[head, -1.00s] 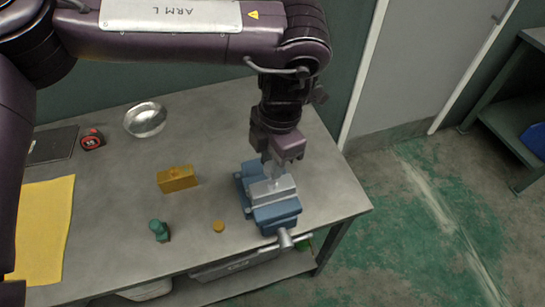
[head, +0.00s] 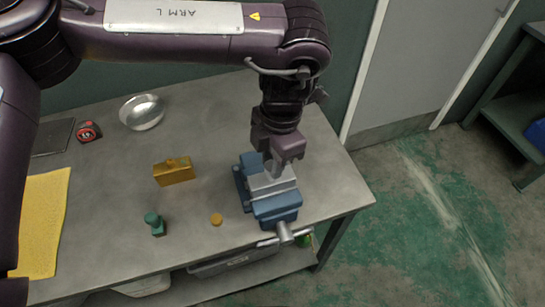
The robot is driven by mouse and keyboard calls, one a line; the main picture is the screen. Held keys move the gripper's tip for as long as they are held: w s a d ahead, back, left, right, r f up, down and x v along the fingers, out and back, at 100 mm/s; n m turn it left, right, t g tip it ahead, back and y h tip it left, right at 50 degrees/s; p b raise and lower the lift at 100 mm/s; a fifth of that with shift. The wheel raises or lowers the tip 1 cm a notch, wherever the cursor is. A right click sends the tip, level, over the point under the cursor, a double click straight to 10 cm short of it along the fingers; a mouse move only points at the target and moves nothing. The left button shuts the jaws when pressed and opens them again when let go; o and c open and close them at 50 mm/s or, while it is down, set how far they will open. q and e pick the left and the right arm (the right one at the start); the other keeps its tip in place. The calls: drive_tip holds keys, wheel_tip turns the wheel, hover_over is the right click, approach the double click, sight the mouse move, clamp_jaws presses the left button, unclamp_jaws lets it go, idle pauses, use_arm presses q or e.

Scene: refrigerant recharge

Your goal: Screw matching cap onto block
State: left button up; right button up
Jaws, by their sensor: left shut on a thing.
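A grey metal block (head: 265,187) is clamped in the blue vise (head: 276,209) near the bench's right end. My left gripper (head: 275,168) points down at the top of this block and is shut on a small grey cap, which the fingers mostly hide. I cannot tell how far the cap sits on the block. A yellow block (head: 175,173) stands left of the vise. A small yellow cap (head: 216,219) lies between the vise and a green piece with a round green top (head: 153,219). My right gripper is not in view.
A metal bowl (head: 142,112), a red and black tape measure (head: 88,132), a dark flat plate (head: 52,138) and a yellow cloth (head: 42,220) lie at the left. The vise handle (head: 284,232) juts past the bench's front edge. The bench (head: 215,150) is clear behind the yellow block.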

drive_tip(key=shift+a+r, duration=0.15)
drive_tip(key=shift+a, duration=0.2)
use_arm(q)
drive_tip(key=shift+p, duration=0.3)
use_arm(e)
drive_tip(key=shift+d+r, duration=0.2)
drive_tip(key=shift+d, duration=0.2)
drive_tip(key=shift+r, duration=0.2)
use_arm(q)
drive_tip(key=shift+f, duration=0.4)
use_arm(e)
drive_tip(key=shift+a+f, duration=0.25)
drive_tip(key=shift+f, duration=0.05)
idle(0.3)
use_arm(q)
drive_tip(key=shift+f+b, duration=0.45)
drive_tip(key=shift+f, duration=0.05)
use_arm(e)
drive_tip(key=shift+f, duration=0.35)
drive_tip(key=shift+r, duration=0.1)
use_arm(q)
drive_tip(key=shift+r+m, duration=0.1)
drive_tip(key=shift+m, duration=0.5)
drive_tip(key=shift+m+p, duration=0.35)
drive_tip(key=shift+m, duration=1.05)
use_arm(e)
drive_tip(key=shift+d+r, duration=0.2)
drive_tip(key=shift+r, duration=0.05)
